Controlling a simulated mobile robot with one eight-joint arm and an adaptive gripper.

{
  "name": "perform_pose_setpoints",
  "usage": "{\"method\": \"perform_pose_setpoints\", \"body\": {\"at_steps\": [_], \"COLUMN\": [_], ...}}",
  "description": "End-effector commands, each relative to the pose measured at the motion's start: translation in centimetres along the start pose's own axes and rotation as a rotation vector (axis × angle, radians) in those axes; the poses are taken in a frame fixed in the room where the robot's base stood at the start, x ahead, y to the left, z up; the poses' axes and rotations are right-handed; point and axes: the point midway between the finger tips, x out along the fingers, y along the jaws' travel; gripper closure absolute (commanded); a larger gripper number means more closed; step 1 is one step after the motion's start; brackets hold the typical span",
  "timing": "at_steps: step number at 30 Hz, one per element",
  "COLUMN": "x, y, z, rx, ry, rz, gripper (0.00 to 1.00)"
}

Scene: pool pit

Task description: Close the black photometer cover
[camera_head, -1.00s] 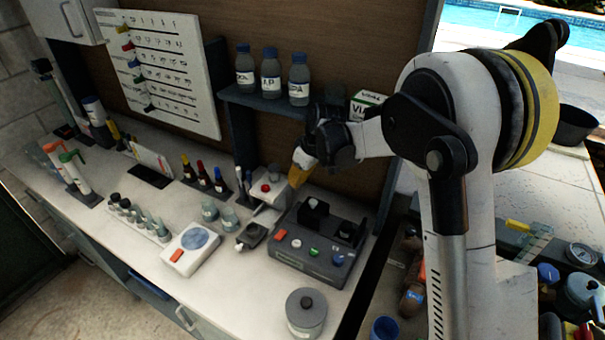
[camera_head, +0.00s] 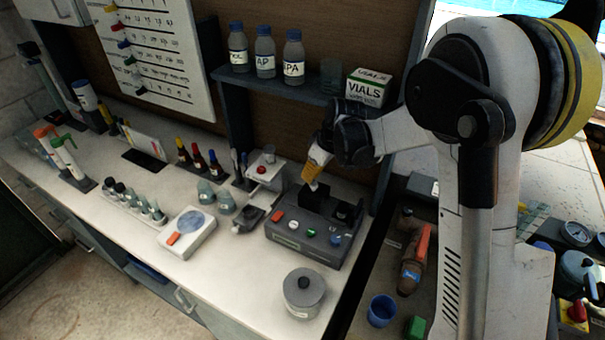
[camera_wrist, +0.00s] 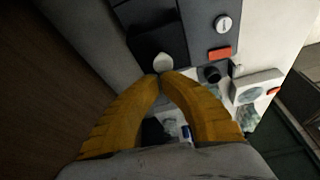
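The photometer (camera_head: 300,247) is a dark grey box on the counter, with coloured buttons on its front. Black raised parts stand on its top, one at the left (camera_head: 313,201) and one at the right (camera_head: 346,213). The left one appears to be the cover; its exact angle is unclear. My gripper (camera_head: 314,181) is just above this left part, its yellow fingers pointing down. In the wrist view, the fingertips (camera_wrist: 161,76) meet beside the black part (camera_wrist: 158,42). A small whitish rounded thing (camera_wrist: 163,63) shows right at the tips; I cannot tell whether it is held.
A grey lidded pot (camera_head: 303,292) stands in front of the photometer. A white device with a round plate (camera_head: 188,231) and small jars stand to its left. A shelf above holds bottles (camera_head: 265,52) and a vials box (camera_head: 368,87).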

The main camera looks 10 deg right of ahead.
Motion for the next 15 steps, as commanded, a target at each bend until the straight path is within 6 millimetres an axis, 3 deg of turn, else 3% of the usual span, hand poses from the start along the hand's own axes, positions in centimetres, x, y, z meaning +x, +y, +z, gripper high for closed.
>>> {"method": "perform_pose_setpoints", "body": {"at_steps": [3,7,11,15], "x": [-1.0,-2.1,-2.8,-2.9], "y": [0.6,1.1,1.3,1.3], "z": [3.3,6.2,7.8,8.2], "rx": [0.007,0.005,0.003,0.001], "ry": [-0.001,0.0,-0.001,-0.001], "rz": [0.001,0.001,0.001,0.0], "gripper": [1.0,1.0,1.0,1.0]}}
